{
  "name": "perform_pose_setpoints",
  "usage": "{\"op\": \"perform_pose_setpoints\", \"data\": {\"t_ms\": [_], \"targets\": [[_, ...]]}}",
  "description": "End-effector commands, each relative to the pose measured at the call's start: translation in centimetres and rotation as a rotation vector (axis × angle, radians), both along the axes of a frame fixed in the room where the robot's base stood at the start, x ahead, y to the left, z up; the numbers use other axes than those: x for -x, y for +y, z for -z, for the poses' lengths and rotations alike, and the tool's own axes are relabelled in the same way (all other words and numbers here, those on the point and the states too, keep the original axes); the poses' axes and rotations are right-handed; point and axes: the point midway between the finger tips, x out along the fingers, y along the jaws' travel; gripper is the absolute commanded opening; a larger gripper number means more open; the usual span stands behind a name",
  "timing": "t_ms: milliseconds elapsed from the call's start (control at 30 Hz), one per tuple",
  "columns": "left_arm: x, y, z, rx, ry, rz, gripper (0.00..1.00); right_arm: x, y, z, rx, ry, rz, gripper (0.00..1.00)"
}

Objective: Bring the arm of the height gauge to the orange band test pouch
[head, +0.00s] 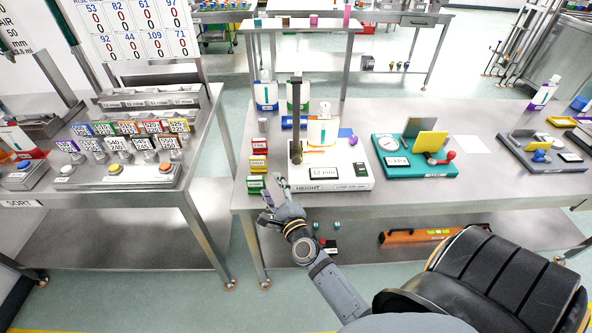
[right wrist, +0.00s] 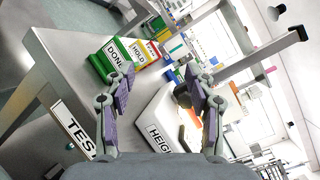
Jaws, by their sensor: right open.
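The height gauge has a white base (head: 336,184) marked HEIGHT, a 12 mm display and a dark upright column (head: 296,110) at its left. The gauge's arm is hard to make out against the pouch. My right gripper (head: 272,188) is open and empty at the table's front edge, left of the gauge base and apart from it. In the right wrist view my open fingers (right wrist: 163,88) show, with the gauge base (right wrist: 160,125) beyond them. My left gripper is not in view.
Coloured bins (head: 257,165) marked DONE and HOLD stand left of the gauge, close to my right gripper. Another bench is at left.

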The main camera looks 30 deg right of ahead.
Motion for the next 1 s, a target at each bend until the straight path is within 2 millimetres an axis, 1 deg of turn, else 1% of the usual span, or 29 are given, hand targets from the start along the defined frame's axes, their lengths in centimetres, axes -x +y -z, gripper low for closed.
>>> {"op": "perform_pose_setpoints", "data": {"t_ms": [33,67,100,233,333,500,567,667,900,1000], "targets": [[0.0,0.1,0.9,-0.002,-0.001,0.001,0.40,0.0,-1.1,-1.9,-0.150,-0.085,0.052,0.55],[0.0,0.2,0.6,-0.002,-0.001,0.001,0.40,0.0,-2.0,-1.9,-0.219,-0.101,0.094,0.55],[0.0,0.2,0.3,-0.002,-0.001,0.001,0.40,0.2,-3.1,-1.3,-0.294,-0.113,0.152,0.55],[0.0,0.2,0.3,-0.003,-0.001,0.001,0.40,0.9,-6.1,0.4,-0.492,-0.166,0.309,0.55],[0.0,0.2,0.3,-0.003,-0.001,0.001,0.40,1.5,-7.3,1.4,-0.574,-0.190,0.382,0.55],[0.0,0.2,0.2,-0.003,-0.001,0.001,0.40,1.5,-7.7,1.6,-0.595,-0.196,0.400,0.55],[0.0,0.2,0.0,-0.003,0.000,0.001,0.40,1.0,-7.9,1.5,-0.593,-0.198,0.398,0.55],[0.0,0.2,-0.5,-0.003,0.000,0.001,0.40,-0.4,-8.8,1.3,-0.590,-0.197,0.397,0.55],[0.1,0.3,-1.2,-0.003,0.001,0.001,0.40,-4.8,-11.5,1.4,-0.589,-0.197,0.397,0.55],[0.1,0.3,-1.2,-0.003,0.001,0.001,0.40,-6.1,-12.3,1.6,-0.589,-0.195,0.397,0.55]]}}
